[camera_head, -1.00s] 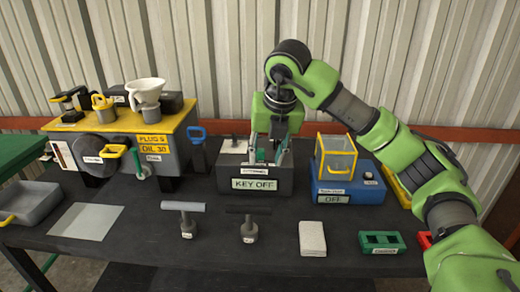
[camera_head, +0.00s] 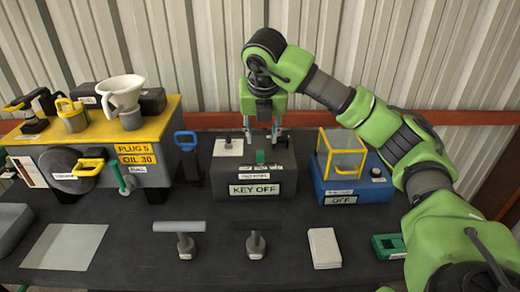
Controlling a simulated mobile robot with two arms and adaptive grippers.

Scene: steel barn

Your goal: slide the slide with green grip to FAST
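The dark grey box (camera_head: 222,180) with the KEY OFF plate stands at the back middle of the table. The slide's green grip (camera_head: 260,157) stands up from its top, near the middle of a row of small labels too small to read surely. My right gripper (camera_head: 263,138) hangs pointing down just above and behind the green grip. Its two fingers are apart, with nothing seen between them, and the grip appears clear of them. My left gripper is not in view.
A blue box (camera_head: 352,190) with a yellow-framed cover (camera_head: 342,152) stands close on the right, and a yellow-topped machine (camera_head: 160,110) on the left. Two T-handled tools (camera_head: 184,240) lie in front.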

